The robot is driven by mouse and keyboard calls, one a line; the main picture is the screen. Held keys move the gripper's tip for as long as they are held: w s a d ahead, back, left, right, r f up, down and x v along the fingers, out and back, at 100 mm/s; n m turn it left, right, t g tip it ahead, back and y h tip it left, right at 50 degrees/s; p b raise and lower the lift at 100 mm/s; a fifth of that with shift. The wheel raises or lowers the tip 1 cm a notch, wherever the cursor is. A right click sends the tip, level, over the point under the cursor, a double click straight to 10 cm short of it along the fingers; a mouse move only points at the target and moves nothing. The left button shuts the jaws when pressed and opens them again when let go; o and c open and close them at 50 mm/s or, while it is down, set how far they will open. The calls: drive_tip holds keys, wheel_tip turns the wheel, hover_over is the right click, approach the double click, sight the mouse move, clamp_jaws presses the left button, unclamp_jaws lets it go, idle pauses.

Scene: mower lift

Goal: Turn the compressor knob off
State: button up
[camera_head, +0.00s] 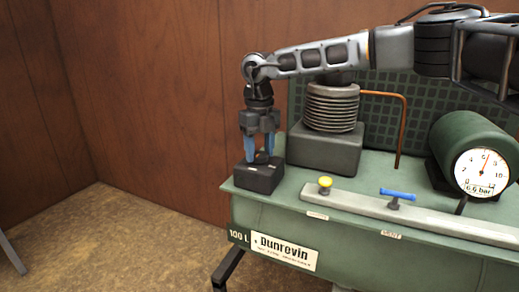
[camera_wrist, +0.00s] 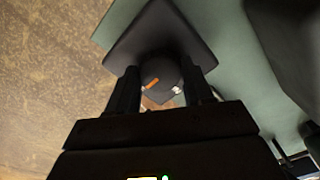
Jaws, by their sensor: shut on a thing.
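The compressor knob (camera_head: 261,157) is a dark round knob on top of a black switch box (camera_head: 258,180) at the left end of the green compressor. My gripper (camera_head: 261,151) points down over the box, its blue fingers shut on the knob, one on each side. In the wrist view the knob (camera_wrist: 160,72) sits between the two dark fingers (camera_wrist: 161,88). An orange mark shows on or beside the knob, with a small white label near it. I cannot read the label. The fingers partly hide the knob in the head view.
The green compressor tank (camera_head: 335,232) carries a yellow knob (camera_head: 325,184), a blue-handled valve (camera_head: 398,194) and a dial gauge (camera_head: 482,172) reading about 6 bar. A ribbed cylinder (camera_head: 332,108) and a copper pipe (camera_head: 402,125) stand right of my gripper. Open floor (camera_head: 110,235) lies left.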

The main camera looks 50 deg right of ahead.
sight(260, 153)
drive_tip(key=o, duration=1)
drive_tip(key=shift+r, duration=0.15)
wheel_tip(260, 153, up, 8)
drive_tip(key=shift+f, duration=0.25)
